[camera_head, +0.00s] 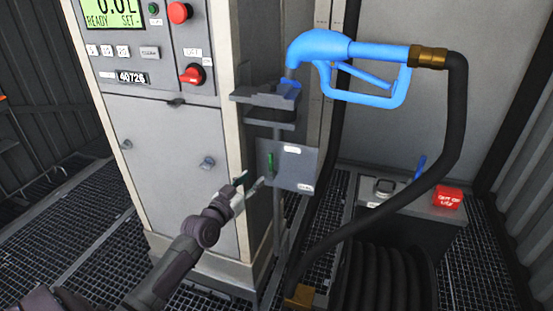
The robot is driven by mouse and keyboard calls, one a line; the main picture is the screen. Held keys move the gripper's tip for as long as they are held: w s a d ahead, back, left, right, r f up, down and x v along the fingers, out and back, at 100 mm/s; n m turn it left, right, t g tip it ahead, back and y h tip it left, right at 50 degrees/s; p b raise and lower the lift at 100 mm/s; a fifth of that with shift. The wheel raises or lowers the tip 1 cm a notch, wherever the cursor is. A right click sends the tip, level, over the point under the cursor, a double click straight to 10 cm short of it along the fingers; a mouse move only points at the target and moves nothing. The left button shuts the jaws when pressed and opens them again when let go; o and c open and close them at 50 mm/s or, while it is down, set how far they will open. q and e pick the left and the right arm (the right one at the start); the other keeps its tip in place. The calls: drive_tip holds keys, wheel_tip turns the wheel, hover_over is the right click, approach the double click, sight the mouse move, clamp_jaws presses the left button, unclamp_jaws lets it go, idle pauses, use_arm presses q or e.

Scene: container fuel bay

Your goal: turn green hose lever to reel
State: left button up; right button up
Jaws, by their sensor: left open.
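The small green hose lever (269,163) stands roughly upright on a grey plate (293,172) fixed to a post beside the dispenser cabinet. The plate has a white label near its top and another near its bottom; I cannot read them. My left gripper (252,183) is open and empty, just below and left of the green lever. Its fingertips point toward the plate, and I see no clear grip on the lever. Whether a fingertip touches the lever is hard to tell. My right gripper is not in view.
A blue nozzle (322,45) hangs above the plate on a holder (265,97), its black hose (457,115) looping right. A hose reel (385,285) sits below right, near a box with a blue lever (420,166) and a red sign (447,197). The cabinet (165,155) stands left.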

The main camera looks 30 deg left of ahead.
sight(271, 168)
use_arm(q)
drive_tip(key=w, duration=0.5)
drive_tip(key=w+b, duration=0.1)
drive_tip(key=w, duration=0.5)
drive_tip(key=shift+w+a+f, duration=0.1)
drive_tip(key=shift+w+a, duration=0.1)
clamp_jaws()
